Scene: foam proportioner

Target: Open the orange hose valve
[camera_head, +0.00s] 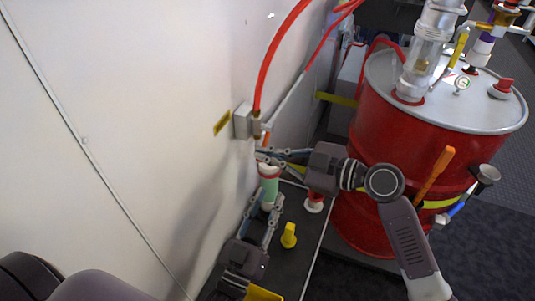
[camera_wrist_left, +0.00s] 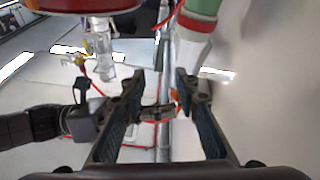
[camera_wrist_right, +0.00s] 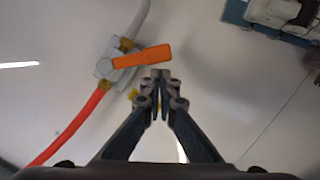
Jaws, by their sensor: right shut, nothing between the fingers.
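The orange hose valve is on the pale wall, where a red hose meets a grey fitting (camera_head: 255,124). Its orange handle (camera_head: 266,139) is largely small in the head view. In the right wrist view the orange handle (camera_wrist_right: 143,56) lies across the valve body (camera_wrist_right: 113,66), pointing right, crosswise to the hose line. My right gripper (camera_head: 262,154) is shut and empty just below the valve; in its wrist view the fingertips (camera_wrist_right: 160,78) are just below the handle's free end. My left gripper (camera_head: 264,195) is open below, near a green-and-white cylinder (camera_head: 269,187); nothing is visibly gripped.
A large red drum (camera_head: 385,130) with a grey lid stands at the right. Another orange handle (camera_head: 435,172) is on its side. A yellow piece (camera_head: 289,235) and a red-and-white fitting (camera_head: 315,202) stand by the wall.

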